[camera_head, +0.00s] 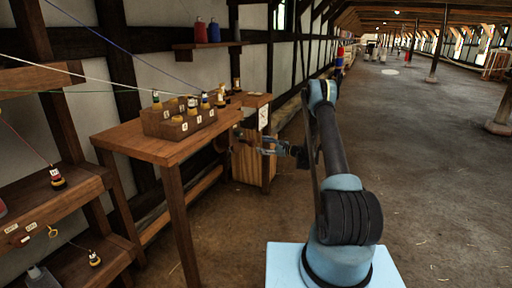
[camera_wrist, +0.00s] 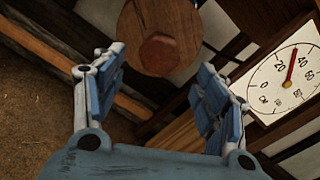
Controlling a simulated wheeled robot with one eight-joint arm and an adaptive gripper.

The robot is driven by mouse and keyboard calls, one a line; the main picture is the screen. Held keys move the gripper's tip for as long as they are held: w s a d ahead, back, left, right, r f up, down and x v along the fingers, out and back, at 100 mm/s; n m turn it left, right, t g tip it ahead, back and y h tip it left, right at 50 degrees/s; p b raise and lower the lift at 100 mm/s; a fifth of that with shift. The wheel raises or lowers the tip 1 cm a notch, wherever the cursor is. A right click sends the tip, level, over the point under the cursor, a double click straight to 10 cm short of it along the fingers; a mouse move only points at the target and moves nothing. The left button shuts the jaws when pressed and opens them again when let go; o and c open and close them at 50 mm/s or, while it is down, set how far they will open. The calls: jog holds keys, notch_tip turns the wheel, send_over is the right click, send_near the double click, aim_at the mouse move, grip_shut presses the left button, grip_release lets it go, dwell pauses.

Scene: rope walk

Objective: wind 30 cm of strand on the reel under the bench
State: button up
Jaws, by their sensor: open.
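The reel (camera_wrist: 165,25) is a round brown wooden disc with a hexagonal knob (camera_wrist: 163,53) at its centre, at the top middle of the wrist view. My gripper (camera_wrist: 160,62) is open, its blue fingers apart on either side of the knob; whether they touch it I cannot tell. A white dial (camera_wrist: 270,82) with a red needle stands to the right; the needle points between 20 and 40. In the head view my gripper (camera_head: 268,146) is beside the right end of the bench (camera_head: 140,144), below its top, and the reel is hard to make out there. The dial also shows small (camera_head: 263,117).
A wooden block of numbered bobbins (camera_head: 180,125) stands on the bench. Coloured strands cross the upper left. A shelf rack (camera_head: 60,200) with bobbins stands at the left. Red and blue spools (camera_head: 207,30) sit on a wall shelf. The floor (camera_head: 430,160) at right is open.

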jog(key=shift+v, duration=2.15)
notch_tip(320, 180, up, 9)
jog(key=s+n+g+h, duration=0.1)
jog(key=s+n+h, duration=0.1)
jog(key=s, duration=0.1)
jog(key=s+d+r+n+g+h, duration=0.1)
jog(key=s+d+r+n+h, duration=0.15)
jog(key=s+r, duration=0.65)
jog(key=s+d+r+n+g+h, duration=0.1)
jog(key=s+d+r+n+h, duration=0.25)
jog(key=s, duration=0.95)
jog(key=s+d+r+n+h, duration=0.1)
jog(key=s+d+n+h, duration=0.15)
jog(key=s, duration=0.75)
jog(key=s+d+n+h, duration=0.2)
jog(key=s+d, duration=0.1)
jog(key=s, duration=0.8)
jog(key=s+d+f+n+h, duration=0.2)
jog(key=s+d+f, duration=0.2)
jog(key=s, duration=0.5)
jog(key=s+d+f+n+g+h, duration=0.1)
jog(key=s+d+f, duration=0.3)
jog(key=s, duration=0.4)
jog(key=shift+s+d+n+h, duration=0.4)
jog(key=shift+n+h, duration=0.25)
jog(key=shift+h, duration=0.1)
